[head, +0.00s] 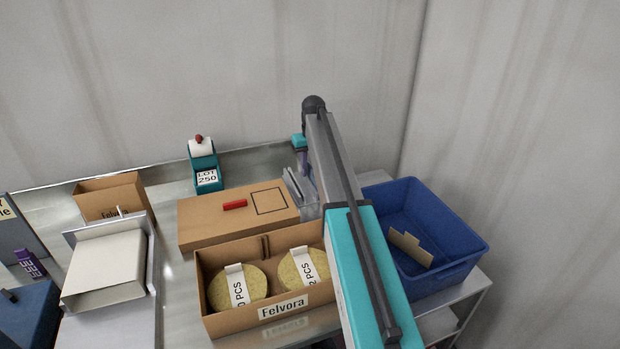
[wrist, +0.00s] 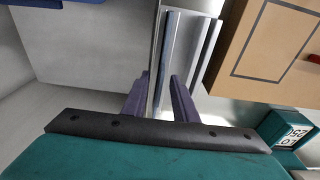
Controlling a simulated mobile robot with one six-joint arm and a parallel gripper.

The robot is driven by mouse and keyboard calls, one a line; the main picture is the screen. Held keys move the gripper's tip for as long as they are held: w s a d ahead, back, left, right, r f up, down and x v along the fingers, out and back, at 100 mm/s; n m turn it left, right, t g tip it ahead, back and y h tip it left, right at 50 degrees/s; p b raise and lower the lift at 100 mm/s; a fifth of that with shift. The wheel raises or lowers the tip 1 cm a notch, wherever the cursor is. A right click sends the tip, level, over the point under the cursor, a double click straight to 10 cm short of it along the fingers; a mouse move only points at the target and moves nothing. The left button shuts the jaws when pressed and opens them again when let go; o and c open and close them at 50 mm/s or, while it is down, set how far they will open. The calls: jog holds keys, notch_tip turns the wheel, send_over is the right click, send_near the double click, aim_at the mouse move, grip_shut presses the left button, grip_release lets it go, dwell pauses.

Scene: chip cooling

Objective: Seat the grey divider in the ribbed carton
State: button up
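The ribbed carton (head: 225,319), open and marked Felvora, stands at the front centre. It holds two round yellow packs with white bands, and a rib shows on its back wall. Thin grey upright plates (head: 293,188) stand behind it on the right, in what looks like a metal rack; the grey divider seems to be among them. In the wrist view, my gripper (wrist: 159,98) has its purple fingers apart, one on each side of a thin grey plate edge (wrist: 164,62). I see no clear contact. My arm hides part of the rack and the carton's right end.
A blue bin (head: 463,250) on the right holds a notched brown card piece. A closed brown box (head: 200,224) with a red bar on top lies behind the carton. A teal label dispenser (head: 205,171) stands at the back. A pale chute (head: 104,273) is on the left.

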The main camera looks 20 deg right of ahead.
grip_shut()
jog(key=shift+r, duration=0.1)
jog(key=shift+r+b, duration=1.3)
jog(key=shift+r, duration=3.6)
